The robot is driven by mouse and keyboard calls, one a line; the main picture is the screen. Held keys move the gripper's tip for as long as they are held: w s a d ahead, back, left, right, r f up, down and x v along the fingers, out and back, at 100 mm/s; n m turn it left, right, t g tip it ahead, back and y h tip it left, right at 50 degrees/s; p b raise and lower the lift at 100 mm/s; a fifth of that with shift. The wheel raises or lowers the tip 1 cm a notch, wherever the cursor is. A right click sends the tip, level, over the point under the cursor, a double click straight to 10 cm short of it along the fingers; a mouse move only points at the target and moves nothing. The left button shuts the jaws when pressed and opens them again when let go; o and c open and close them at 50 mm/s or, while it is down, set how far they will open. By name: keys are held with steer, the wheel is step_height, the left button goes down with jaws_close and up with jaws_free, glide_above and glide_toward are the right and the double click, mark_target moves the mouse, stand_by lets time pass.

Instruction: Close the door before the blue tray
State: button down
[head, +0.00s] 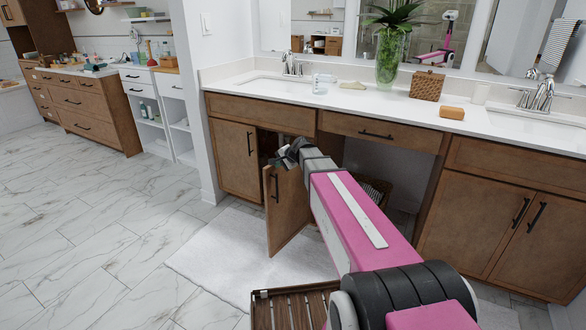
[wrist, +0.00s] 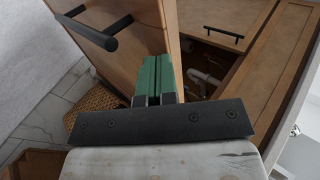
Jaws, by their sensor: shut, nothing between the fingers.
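A brown cabinet door (head: 287,208) under the left sink stands open, swung out into the room. It also shows at the left of the wrist view (wrist: 125,58), with its black bar handle (wrist: 93,32). My gripper (head: 284,155) is at the door's upper edge, in front of the cabinet opening. In the wrist view its green fingers (wrist: 153,75) are together and empty, close beside the door's edge; I cannot tell whether they touch it. I cannot make out a blue tray for certain in either view.
The neighbouring left door (head: 235,160) is closed. Pipes (wrist: 205,77) show inside the open cabinet. A woven basket (head: 375,190) stands in the open bay to the right. A white mat (head: 225,260) lies below the door, and a slatted wooden item (head: 290,305) is nearer me. Floor at left is clear.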

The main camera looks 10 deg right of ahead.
steer(key=w+a+m+t+h, duration=0.1)
steer(key=w+a+m+h, duration=0.1)
steer(key=w+a, duration=0.5)
steer(key=w+a+m+t+h, duration=0.1)
steer(key=w+a+m, duration=0.15)
steer(key=w, duration=0.85)
steer(key=w+d+m+h, duration=0.2)
steer(key=w, duration=1.6)
